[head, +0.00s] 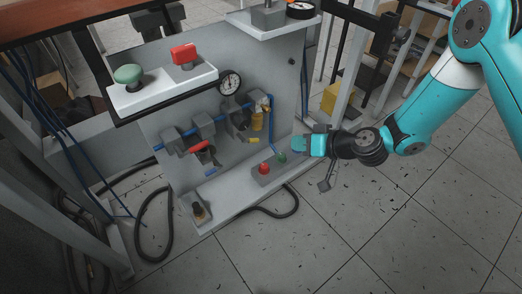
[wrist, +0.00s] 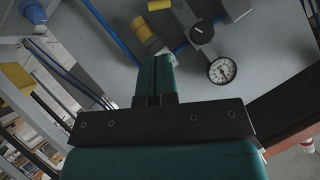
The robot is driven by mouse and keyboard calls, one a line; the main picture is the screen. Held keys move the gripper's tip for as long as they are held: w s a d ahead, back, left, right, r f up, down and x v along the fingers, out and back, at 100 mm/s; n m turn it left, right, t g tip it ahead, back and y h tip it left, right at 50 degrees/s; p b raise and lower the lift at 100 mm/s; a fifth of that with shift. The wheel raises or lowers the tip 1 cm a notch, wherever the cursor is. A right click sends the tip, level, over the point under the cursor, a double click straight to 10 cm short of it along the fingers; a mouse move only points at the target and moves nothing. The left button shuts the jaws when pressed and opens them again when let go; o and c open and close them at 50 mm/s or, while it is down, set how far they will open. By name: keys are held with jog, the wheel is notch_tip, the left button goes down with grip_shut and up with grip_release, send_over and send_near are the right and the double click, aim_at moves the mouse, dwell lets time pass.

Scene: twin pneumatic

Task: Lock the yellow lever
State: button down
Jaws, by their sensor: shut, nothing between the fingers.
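A yellow upright part (head: 257,121) hangs under the right end of the valve row on the grey panel. In the wrist view a yellow cylinder (wrist: 142,28) is just ahead of the fingertips and a yellow block (wrist: 159,5) is at the top edge. My gripper (head: 297,144) is to the right of both yellow parts, in front of the panel's right side. Its teal fingers (wrist: 155,63) are shut and empty, and contact with the yellow cylinder cannot be told.
A pressure gauge (head: 230,83) is above the valves, and a red lever (head: 203,147) is at their left. Red (head: 264,169) and green (head: 282,157) buttons sit on the ledge below my gripper. A white shelf (head: 160,92) carries green and red buttons. Open floor lies in front.

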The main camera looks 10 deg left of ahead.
aim_at(255, 141)
jog(key=shift+f, duration=0.3)
jog(key=b+x, duration=0.3)
jog(key=x, duration=0.9)
jog(key=shift+w+a+f+b, duration=0.2)
jog(key=shift+a+f+b, duration=0.05)
jog(key=shift+b, duration=0.15)
jog(key=shift+w+a+f, duration=0.15)
jog(key=shift+w+a, duration=0.1)
jog(key=shift+a, duration=0.3)
